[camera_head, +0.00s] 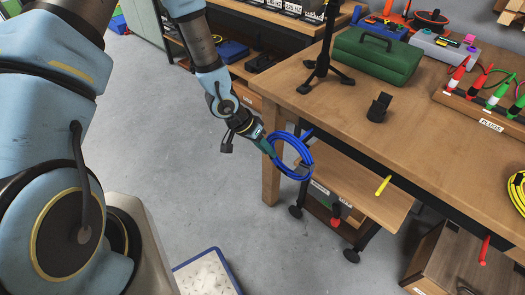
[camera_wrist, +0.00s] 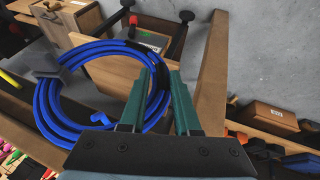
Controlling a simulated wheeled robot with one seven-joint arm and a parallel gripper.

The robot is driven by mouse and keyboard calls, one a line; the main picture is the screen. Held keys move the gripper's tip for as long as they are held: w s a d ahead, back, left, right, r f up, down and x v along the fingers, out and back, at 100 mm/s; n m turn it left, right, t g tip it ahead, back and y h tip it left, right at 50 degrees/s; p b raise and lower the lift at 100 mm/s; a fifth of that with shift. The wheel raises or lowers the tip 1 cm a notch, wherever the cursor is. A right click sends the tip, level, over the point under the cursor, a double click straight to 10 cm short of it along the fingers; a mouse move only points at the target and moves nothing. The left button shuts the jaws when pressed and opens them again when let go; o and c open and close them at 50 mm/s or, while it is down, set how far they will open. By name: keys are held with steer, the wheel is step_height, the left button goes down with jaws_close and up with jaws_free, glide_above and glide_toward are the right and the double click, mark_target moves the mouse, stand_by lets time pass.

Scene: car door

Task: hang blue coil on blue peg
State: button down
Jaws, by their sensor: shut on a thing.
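The blue coil (camera_head: 306,164) is a ring of several blue loops, held at the near left corner of the workbench. My gripper (camera_head: 269,147) is shut on the coil's left side. In the wrist view, the green fingers of my gripper (camera_wrist: 165,80) close on the right side of the coil (camera_wrist: 45,118). The blue peg (camera_head: 306,133) sticks out at the table's front edge, by the coil's upper rim. In the wrist view the blue peg (camera_wrist: 100,119) shows within the ring's opening. I cannot tell whether it passes through the ring.
A yellow peg (camera_head: 383,185) and a red peg (camera_head: 484,250) stick out further right along the workbench (camera_head: 430,150) edge. A lower shelf (camera_head: 350,192) lies beneath. A black stand (camera_head: 326,65) and green toolbox (camera_head: 378,55) are on top.

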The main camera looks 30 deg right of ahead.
steer(key=shift+w+d+f+p, duration=0.25)
steer(key=shift+d, duration=0.65)
steer(key=shift+w+d+f+p, duration=0.2)
steer(key=shift+d+f, duration=0.1)
steer(key=shift+d, duration=0.65)
steer(key=shift+w+d+f+p, duration=0.25)
steer(key=shift+d, duration=0.65)
